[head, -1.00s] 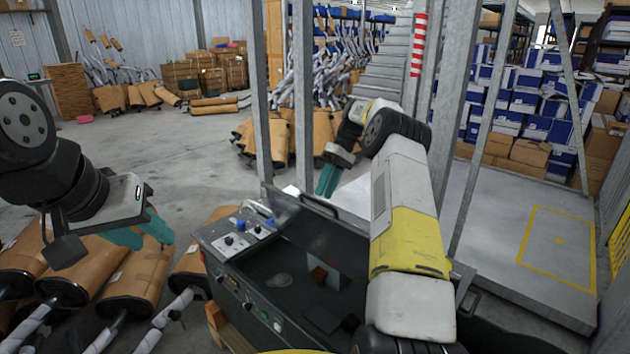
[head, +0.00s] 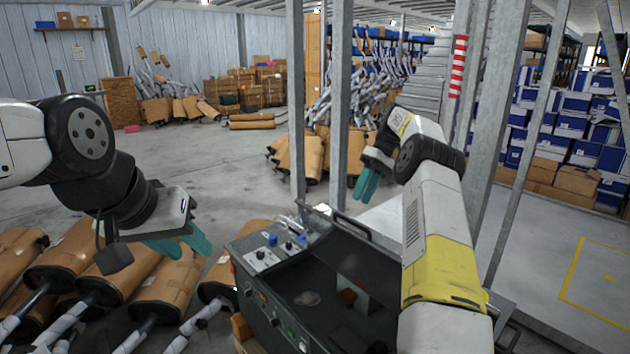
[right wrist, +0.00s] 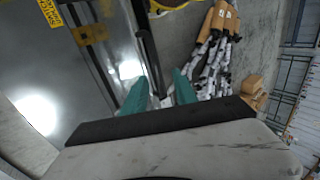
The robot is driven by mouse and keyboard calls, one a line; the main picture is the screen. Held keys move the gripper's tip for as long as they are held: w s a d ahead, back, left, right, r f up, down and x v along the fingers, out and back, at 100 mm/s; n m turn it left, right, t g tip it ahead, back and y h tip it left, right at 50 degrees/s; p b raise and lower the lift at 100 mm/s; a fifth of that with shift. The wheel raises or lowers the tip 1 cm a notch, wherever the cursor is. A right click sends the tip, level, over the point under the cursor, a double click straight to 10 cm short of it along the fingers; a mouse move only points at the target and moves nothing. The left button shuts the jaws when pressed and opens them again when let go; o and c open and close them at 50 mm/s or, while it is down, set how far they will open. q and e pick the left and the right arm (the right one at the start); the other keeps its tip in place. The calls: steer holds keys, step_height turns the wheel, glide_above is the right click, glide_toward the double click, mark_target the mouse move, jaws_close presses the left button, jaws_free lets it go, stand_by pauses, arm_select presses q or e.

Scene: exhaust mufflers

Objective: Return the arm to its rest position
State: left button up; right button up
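My left gripper (head: 182,243) is at the left in the head view, with teal fingers spread apart and nothing between them. It hangs above the wrapped mufflers on the floor. My right gripper (head: 366,185) is right of centre, beyond the dark open-topped machine, with its arm reaching forward over the machine's right side. In the right wrist view its teal fingers (right wrist: 162,90) stand apart with a gap and hold nothing.
The dark machine (head: 290,320) with a control panel stands in front, close below my right arm. Several wrapped mufflers (head: 145,290) lie at the left. Metal posts (head: 340,100) rise behind my right gripper. Open floor (head: 200,165) lies in the left middle distance.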

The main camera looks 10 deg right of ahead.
steer(key=s+a+r+m+t+h, duration=0.1)
steer(key=s+a+r+t+h, duration=0.1)
steer(key=s+a+r, duration=0.4)
steer(key=s+a+r+m+t+h, duration=0.1)
steer(key=s+a+r+t, duration=0.15)
steer(key=s+r, duration=0.65)
steer(key=s+a+f+m+t, duration=0.1)
steer(key=s+f+m+t, duration=0.1)
steer(key=s, duration=0.8)
steer(key=s+a+f+m+t, duration=0.1)
steer(key=s+f+m+t, duration=0.1)
steer(key=s, duration=0.9)
steer(key=shift+f+t, duration=0.2)
steer(key=shift+t, duration=0.45)
steer(key=shift+s, duration=0.1)
